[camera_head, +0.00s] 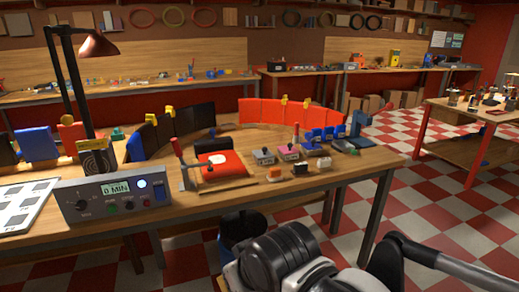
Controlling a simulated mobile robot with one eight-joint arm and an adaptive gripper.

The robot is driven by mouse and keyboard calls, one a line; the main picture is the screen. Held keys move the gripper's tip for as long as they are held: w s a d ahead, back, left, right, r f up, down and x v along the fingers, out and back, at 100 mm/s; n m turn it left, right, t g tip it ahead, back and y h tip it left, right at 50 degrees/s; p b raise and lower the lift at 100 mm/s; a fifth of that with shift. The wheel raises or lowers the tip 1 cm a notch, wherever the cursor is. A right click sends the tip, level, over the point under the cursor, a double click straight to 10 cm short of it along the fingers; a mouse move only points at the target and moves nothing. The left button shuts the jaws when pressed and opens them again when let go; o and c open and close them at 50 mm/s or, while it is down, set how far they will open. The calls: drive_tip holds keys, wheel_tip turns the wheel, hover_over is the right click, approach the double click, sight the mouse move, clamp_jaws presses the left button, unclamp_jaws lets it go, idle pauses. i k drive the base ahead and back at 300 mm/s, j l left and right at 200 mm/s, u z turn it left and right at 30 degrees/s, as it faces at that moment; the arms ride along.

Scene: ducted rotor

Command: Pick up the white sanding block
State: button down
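A small white block with dark parts (300,169), which looks like the white sanding block, lies near the front edge of the wooden workbench (345,178). An orange-and-white block (273,175) lies just left of it, and a tan-and-dark block (323,164) just right of it. They are too small to make out in detail. My arm's dark and white links fill the bottom right, in front of the bench and apart from the blocks. No fingertips of my gripper show.
Behind the blocks stand small boxes with upright tools (287,153) and blue pieces (312,139). A red pad with a clamp (222,165) and a control box (115,197) lie left. Checkered floor (440,200) is open to the right, before another table (470,112).

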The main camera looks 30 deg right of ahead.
sight(323, 164)
drive_tip(key=z, duration=1.45)
